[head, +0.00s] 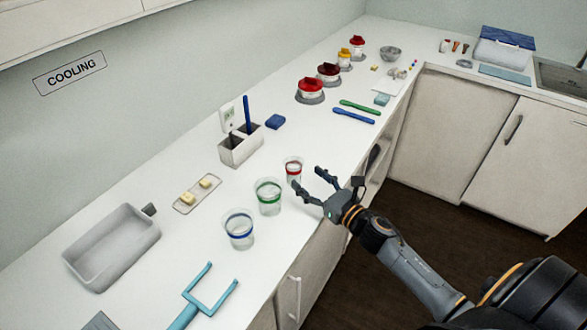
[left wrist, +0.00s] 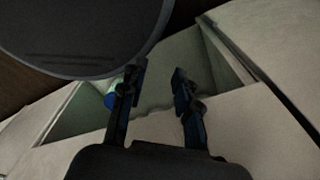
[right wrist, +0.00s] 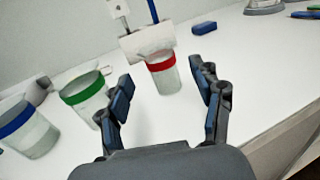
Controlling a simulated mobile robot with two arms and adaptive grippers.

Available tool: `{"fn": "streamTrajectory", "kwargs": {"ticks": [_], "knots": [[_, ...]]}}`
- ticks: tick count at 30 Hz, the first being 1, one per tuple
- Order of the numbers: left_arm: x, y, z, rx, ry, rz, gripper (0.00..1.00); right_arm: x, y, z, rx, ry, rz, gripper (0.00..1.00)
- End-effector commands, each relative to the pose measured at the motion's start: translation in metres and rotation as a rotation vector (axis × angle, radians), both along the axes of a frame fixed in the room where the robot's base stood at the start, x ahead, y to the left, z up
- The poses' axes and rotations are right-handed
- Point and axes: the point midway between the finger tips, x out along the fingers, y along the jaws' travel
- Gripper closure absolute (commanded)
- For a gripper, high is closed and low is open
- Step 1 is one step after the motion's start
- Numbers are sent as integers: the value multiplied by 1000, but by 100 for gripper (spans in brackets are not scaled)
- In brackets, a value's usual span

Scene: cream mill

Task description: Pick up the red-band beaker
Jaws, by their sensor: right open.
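The red-band beaker (head: 293,171) is a clear cup with a red ring, upright on the white counter. In the right wrist view the red-band beaker (right wrist: 164,78) shows between and just beyond the fingertips. My right gripper (head: 309,181) is open and empty, low over the counter's front edge, with its fingers pointing toward the beaker. Its fingers also show in the right wrist view (right wrist: 166,92), apart from the beaker. My left gripper (left wrist: 159,77) is open and empty, away from the counter top; I do not make it out in the head view.
The green-band beaker (head: 268,197) and blue-band beaker (head: 239,230) stand to the left. Behind are a grey-white holder (head: 240,148) and a blue block (head: 275,122). A teal fork-shaped thing (head: 205,293) is at the near left. The counter right of the red-band beaker is clear.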

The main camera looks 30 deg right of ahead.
Motion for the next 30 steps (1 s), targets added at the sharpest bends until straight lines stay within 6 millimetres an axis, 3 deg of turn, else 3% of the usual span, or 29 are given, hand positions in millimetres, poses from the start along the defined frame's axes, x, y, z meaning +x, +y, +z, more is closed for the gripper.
{"fn": "streamTrajectory", "kwargs": {"ticks": [8,18,27,30], "knots": [[0,1,7,1,0,0,68,18,4,1,3,0,-1,34],[0,1,24,2,-1,1,68,59,13,-2,4,1,-1,34],[1,1,24,1,-2,1,68,63,14,-4,3,1,0,34],[1,1,24,1,-2,1,68,63,14,-3,3,1,0,52]]}}
